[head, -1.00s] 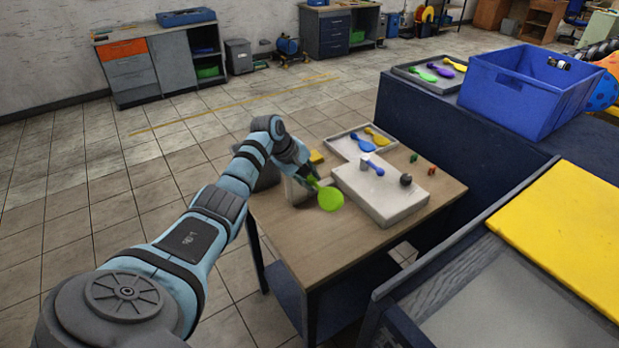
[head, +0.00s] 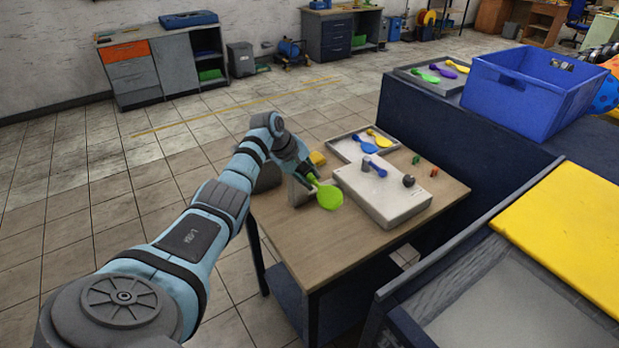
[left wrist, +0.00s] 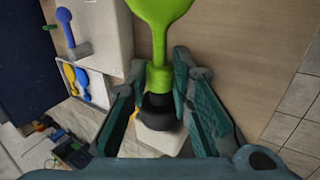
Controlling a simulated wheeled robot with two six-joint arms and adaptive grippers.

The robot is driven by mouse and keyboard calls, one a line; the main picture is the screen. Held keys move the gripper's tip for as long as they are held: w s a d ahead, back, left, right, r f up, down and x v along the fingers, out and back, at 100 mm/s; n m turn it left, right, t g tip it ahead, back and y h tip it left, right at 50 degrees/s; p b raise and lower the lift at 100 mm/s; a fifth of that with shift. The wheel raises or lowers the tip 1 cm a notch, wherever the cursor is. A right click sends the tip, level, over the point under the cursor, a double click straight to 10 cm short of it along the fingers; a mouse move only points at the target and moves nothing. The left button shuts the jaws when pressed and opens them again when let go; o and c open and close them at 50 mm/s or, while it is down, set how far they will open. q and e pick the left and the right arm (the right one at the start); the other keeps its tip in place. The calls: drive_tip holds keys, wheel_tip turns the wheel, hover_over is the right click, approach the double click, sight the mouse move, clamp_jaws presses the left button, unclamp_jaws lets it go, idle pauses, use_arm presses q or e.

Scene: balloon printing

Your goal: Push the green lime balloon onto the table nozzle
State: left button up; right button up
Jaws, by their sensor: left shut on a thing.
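The lime green balloon (head: 329,197) hangs out over the small table's front left part. It also shows in the left wrist view (left wrist: 159,14), its neck between my fingertips. My left gripper (head: 310,179), also in the left wrist view (left wrist: 160,78), is shut on the balloon's neck. In the left wrist view the neck's open end meets the rounded black table nozzle (left wrist: 158,108), which stands on a pale block (left wrist: 158,142). I cannot tell how far the neck covers the nozzle. My right gripper is not in view.
The white printing unit (head: 372,208) stands right beside the balloon, with a blue balloon (head: 374,167) on it. Behind it a grey tray (head: 343,147) holds blue and yellow balloons. A blue crate (head: 520,94) stands on the dark bench at right. The table's front (head: 325,255) is clear.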

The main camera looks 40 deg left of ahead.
use_arm(q)
drive_tip(key=shift+a, duration=0.15)
drive_tip(key=o, duration=0.8)
drive_tip(key=p+v, duration=0.4)
drive_tip(key=p, duration=0.1)
drive_tip(key=shift+w+r+p, duration=0.1)
drive_tip(key=shift+p, duration=0.2)
drive_tip(key=v, duration=0.5)
